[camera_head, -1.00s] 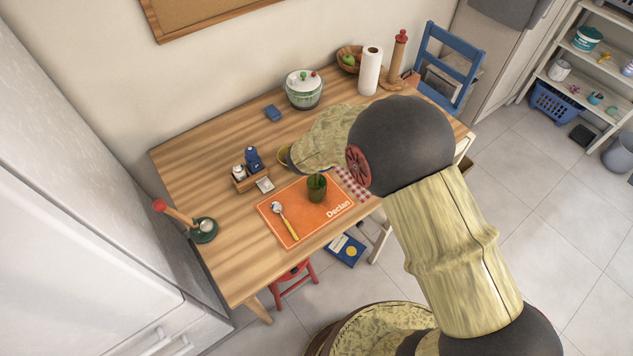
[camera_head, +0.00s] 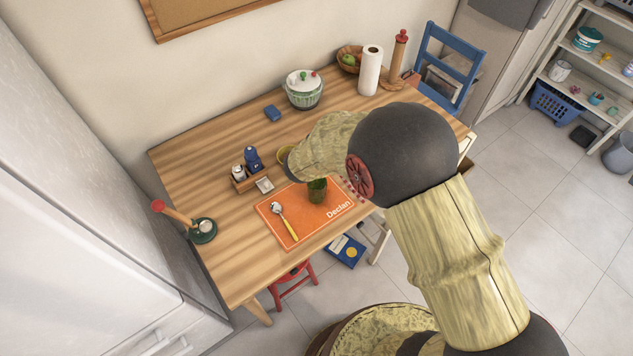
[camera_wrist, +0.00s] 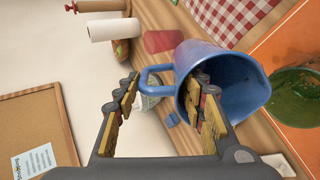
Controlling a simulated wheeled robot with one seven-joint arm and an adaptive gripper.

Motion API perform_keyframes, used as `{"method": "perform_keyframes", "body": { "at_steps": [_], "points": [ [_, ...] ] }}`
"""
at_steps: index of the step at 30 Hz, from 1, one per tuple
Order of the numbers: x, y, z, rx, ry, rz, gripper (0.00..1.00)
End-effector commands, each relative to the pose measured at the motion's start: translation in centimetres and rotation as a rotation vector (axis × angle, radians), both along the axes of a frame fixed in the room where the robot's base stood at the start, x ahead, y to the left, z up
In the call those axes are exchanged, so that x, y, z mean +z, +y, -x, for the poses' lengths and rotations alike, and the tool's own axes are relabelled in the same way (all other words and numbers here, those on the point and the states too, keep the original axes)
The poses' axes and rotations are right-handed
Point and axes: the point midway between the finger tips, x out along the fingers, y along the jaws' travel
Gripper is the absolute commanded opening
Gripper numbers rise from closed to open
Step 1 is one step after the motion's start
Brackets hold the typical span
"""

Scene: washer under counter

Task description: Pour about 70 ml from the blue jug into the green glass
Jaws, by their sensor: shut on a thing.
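The blue jug (camera_wrist: 222,65) fills the right middle of the wrist view, its open mouth facing the camera and its handle to the left. My gripper (camera_wrist: 167,88) is shut on it, with one finger overlapping the jug's mouth and the other beyond the handle. I cannot tell the liquid level. The jug is hidden behind my arm in the head view. The green glass (camera_head: 317,190) stands upright on the orange placemat (camera_head: 292,222), close to my wrist.
A spoon (camera_head: 285,221) lies on the placemat. A caddy with shakers (camera_head: 243,181) stands to its left. The table's left part is mostly clear.

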Motion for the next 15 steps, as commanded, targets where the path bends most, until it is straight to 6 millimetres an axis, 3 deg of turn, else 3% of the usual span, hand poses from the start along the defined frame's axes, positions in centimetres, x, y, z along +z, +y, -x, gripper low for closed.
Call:
{"method": "perform_keyframes", "body": {
  "at_steps": [15],
  "points": [
    [0.67,0.21,0.35,0.000,-0.057,0.019,0.00]
  ]
}}
